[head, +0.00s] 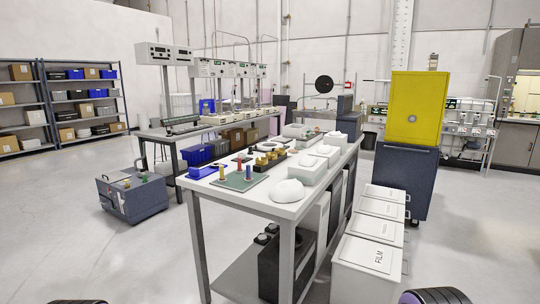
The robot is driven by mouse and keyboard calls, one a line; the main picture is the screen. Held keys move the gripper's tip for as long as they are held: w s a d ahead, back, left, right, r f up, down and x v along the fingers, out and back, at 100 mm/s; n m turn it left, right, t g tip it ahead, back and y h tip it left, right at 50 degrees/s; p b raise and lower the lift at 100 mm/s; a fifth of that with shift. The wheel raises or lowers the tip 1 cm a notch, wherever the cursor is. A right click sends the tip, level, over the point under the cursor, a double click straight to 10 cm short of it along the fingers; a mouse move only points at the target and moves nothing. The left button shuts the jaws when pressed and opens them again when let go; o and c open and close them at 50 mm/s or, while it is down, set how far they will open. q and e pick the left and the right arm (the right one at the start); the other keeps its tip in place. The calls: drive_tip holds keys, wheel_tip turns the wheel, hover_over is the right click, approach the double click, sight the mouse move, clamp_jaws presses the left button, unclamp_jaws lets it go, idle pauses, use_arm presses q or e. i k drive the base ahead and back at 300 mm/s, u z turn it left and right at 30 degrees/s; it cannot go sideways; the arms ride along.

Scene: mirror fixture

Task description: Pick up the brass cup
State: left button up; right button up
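Several small brass-coloured pieces (268,157) stand close together in a dark holder on the white workbench (297,208) ahead of me. They are too small to tell which of them is a cup. Neither of my grippers shows. Only dark rounded parts, probably of my own arms, show at the bottom edge.
A green mat (239,181) with coloured pegs, a blue tray (208,171) and a white rounded lump (287,191) lie on the bench. White lidded bins (366,255) line its right side. A grey wheeled unit (133,197) stands left. Floor at the left front is clear.

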sight(280, 154)
drive_tip(key=u, duration=1.65)
drive_tip(key=i, duration=1.35)
drive_tip(key=z, duration=1.2)
